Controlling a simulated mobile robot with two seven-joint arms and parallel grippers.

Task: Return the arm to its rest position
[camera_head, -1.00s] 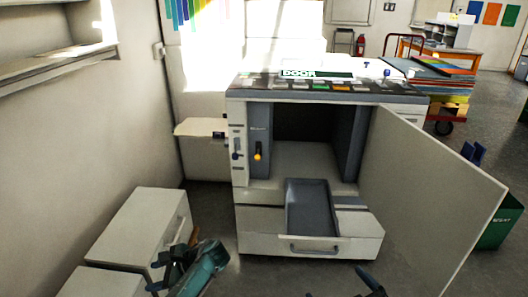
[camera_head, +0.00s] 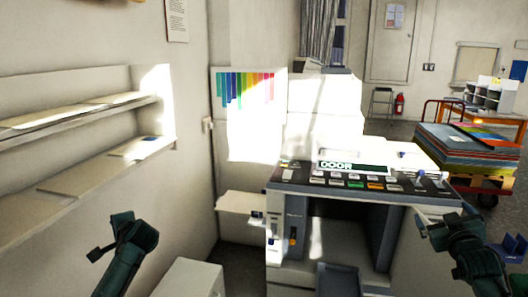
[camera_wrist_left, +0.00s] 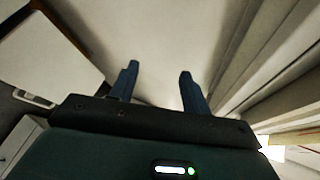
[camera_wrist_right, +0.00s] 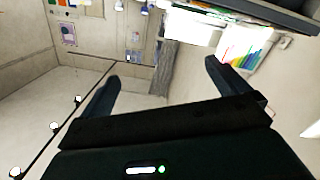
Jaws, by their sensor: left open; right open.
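My left gripper (camera_head: 118,236) is raised in front of the left wall, over the side of the white cabinet. In the left wrist view its two fingers (camera_wrist_left: 160,85) stand apart with nothing between them. My right gripper (camera_head: 440,224) is raised at the right, in front of the right end of the machine's control panel. In the right wrist view its fingers (camera_wrist_right: 160,85) are spread and empty. The arms behind both grippers run down out of the head view.
The copier-like machine (camera_head: 300,188) stands centre right with its front bay open. A shelf (camera_head: 80,115) juts from the left wall. A white cabinet (camera_head: 190,281) stands low in front. A cart with stacked coloured sheets (camera_head: 470,150) is at the right.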

